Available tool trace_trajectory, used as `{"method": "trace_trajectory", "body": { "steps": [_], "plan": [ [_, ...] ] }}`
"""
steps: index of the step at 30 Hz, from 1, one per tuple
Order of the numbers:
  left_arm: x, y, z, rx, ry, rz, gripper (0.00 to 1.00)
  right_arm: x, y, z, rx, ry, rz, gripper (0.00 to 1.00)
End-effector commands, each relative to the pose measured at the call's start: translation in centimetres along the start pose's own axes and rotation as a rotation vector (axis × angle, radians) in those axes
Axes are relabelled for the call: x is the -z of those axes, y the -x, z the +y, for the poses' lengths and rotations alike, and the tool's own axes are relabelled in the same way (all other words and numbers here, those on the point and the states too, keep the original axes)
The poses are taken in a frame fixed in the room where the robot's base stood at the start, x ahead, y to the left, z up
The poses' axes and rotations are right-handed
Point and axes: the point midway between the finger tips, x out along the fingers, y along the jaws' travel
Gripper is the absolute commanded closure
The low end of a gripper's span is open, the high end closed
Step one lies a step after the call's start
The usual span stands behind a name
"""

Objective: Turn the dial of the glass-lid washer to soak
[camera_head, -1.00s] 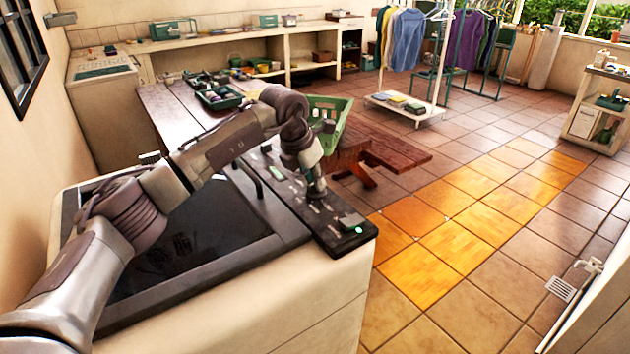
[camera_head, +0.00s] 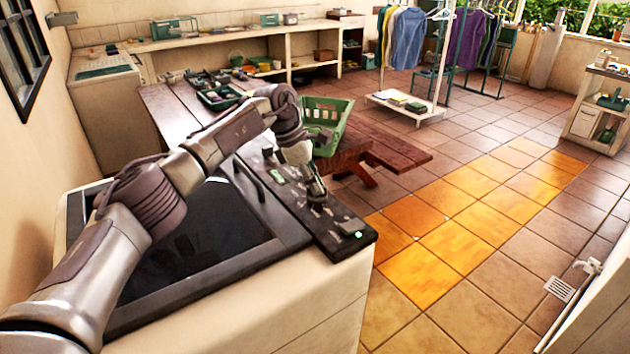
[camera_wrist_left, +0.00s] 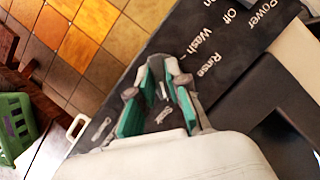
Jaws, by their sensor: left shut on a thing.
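The glass-lid washer (camera_head: 325,290) stands in the front left of the head view, with a pale body and a dark glass lid (camera_head: 200,250) that is down. Its dark control panel (camera_head: 338,222) runs along the right side. My left gripper (camera_head: 317,195) points down at this panel and is shut on the dial. In the wrist view its green-padded fingers (camera_wrist_left: 158,95) stand either side of the dial (camera_wrist_left: 163,91), which is mostly hidden. My right gripper is not in view.
A green basket (camera_head: 325,125) stands on a brown wooden bench (camera_head: 385,150) just beyond the panel. A dark tray (camera_head: 220,97) lies on the table behind the washer. A clothes rack (camera_head: 440,75) stands further back.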

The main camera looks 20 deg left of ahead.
Motion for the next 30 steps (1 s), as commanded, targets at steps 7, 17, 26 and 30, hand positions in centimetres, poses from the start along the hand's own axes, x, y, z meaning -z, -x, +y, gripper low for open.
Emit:
{"method": "trace_trajectory", "body": {
  "steps": [7, 17, 26, 30],
  "plan": [
    [-0.04, 0.13, 0.12, 0.021, -0.059, 0.000, 1.00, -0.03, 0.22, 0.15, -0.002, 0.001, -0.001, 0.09],
    [-0.03, 0.09, 0.10, 0.026, -0.072, 0.000, 1.00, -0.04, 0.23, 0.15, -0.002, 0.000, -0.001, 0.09],
    [-0.02, 0.07, 0.09, 0.026, -0.072, 0.000, 0.60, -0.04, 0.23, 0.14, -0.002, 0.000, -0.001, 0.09],
    [-0.01, 0.04, 0.07, 0.027, -0.071, 0.000, 0.59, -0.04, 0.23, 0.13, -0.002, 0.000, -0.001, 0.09]
  ]
}}
